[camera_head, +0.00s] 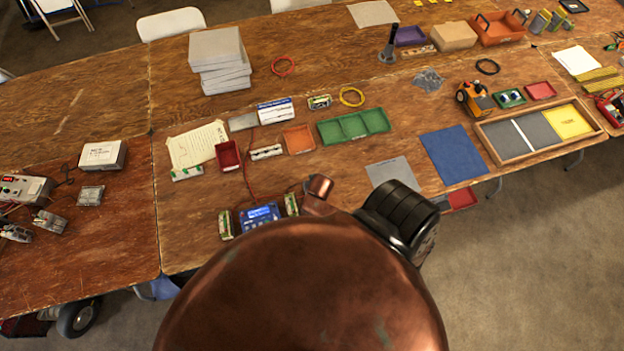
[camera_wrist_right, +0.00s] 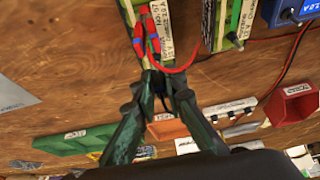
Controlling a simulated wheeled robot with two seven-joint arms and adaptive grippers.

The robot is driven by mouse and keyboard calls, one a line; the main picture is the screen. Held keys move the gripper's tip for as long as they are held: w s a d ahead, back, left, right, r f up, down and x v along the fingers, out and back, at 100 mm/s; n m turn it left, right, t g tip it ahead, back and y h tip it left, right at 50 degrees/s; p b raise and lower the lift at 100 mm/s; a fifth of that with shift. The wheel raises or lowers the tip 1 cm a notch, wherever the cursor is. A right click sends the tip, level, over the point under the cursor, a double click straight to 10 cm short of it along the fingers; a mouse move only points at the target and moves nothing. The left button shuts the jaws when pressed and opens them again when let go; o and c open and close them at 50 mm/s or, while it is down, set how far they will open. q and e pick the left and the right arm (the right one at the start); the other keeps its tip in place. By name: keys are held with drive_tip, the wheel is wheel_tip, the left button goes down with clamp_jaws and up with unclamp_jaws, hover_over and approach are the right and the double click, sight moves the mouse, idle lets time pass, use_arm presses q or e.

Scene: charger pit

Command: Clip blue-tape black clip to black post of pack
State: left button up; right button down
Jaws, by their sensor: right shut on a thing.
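In the right wrist view, my right gripper (camera_wrist_right: 160,92) is shut on a small dark piece, apparently the black clip (camera_wrist_right: 158,80), mostly hidden between the fingertips. Just beyond the tips is a labelled pack (camera_wrist_right: 164,22). Red-and-blue pieces (camera_wrist_right: 153,36) lie over its near end, with a red wire looping from them. I cannot make out the black post or whether the clip touches it. A second labelled pack (camera_wrist_right: 232,24) lies to the right. My left gripper is in neither view, and my copper-coloured body hides the right gripper in the head view.
A blue charger (camera_head: 262,216) stands between two packs, left (camera_head: 225,223) and right (camera_head: 291,203). A green tray (camera_head: 354,126), orange tray (camera_head: 298,138) and red bin (camera_head: 228,155) lie behind. A blue mat (camera_head: 452,156) and wooden tray (camera_head: 530,158) are at the right.

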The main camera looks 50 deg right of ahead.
idle(0.3)
drive_tip(key=c, duration=1.9)
unclamp_jaws()
drive_tip(key=shift+o, duration=0.3)
drive_tip(key=shift+o, duration=0.8)
wheel_tip(320, 180, up, 3)
drive_tip(key=p, duration=0.3)
drive_tip(key=shift+r, duration=2.25)
